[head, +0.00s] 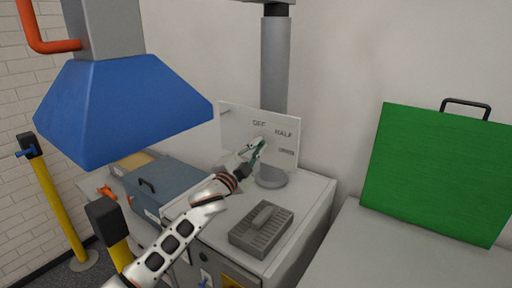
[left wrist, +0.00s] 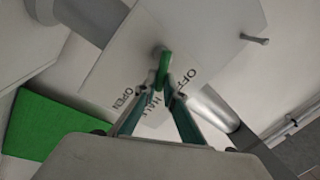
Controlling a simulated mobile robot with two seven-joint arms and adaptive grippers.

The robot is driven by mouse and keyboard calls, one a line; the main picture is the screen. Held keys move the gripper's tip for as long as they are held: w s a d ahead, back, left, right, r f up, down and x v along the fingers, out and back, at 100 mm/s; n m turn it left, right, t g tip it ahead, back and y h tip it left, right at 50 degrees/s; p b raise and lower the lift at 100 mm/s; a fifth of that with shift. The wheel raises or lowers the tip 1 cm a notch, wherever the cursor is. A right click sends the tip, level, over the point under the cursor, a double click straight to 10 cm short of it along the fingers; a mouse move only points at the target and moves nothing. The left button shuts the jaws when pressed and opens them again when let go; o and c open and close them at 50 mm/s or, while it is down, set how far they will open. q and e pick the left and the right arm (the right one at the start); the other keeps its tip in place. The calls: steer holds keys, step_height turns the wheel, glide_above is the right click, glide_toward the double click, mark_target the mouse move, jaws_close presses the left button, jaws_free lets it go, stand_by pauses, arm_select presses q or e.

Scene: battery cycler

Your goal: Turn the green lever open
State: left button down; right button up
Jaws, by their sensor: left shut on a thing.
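A small green lever (left wrist: 163,68) sticks out from a white panel (left wrist: 205,35) marked OFF, HALF and OPEN. In the left wrist view the lever lies nearest the OFF marking and between my fingertips. My left gripper (left wrist: 162,92) is shut on it. In the head view my left gripper (head: 258,146) reaches the front of the white panel (head: 232,121), and its fingers largely cover the lever and part of the lettering. My right gripper does not show.
A grey ribbed block with a handle (head: 262,230) rests on the cabinet top. A blue-grey case (head: 170,180) stands to the left, and a blue hood (head: 120,105) hangs above it. A grey column (head: 275,65) rises behind the panel. A green board (head: 440,170) leans at the right.

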arm_select(q)
steer(key=shift+s+d+f+m+g+h+b, duration=0.15)
steer(key=shift+f+m+h+b, duration=0.15)
steer(key=shift+m, duration=0.95)
steer(key=shift+w+a+f+m+g+h+b, duration=0.1)
steer(key=shift+f+m+g+h+b, duration=0.2)
steer(key=shift+m, duration=0.9)
steer(key=shift+s+d+f+m+g+h+b, duration=0.1)
steer(key=shift+f+m+h+b, duration=0.25)
steer(key=shift+m, duration=0.9)
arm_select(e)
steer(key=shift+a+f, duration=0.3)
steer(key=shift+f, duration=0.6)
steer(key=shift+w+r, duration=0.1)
arm_select(q)
steer(key=c, duration=2.2)
jaws_free()
steer(key=shift+o, duration=0.3)
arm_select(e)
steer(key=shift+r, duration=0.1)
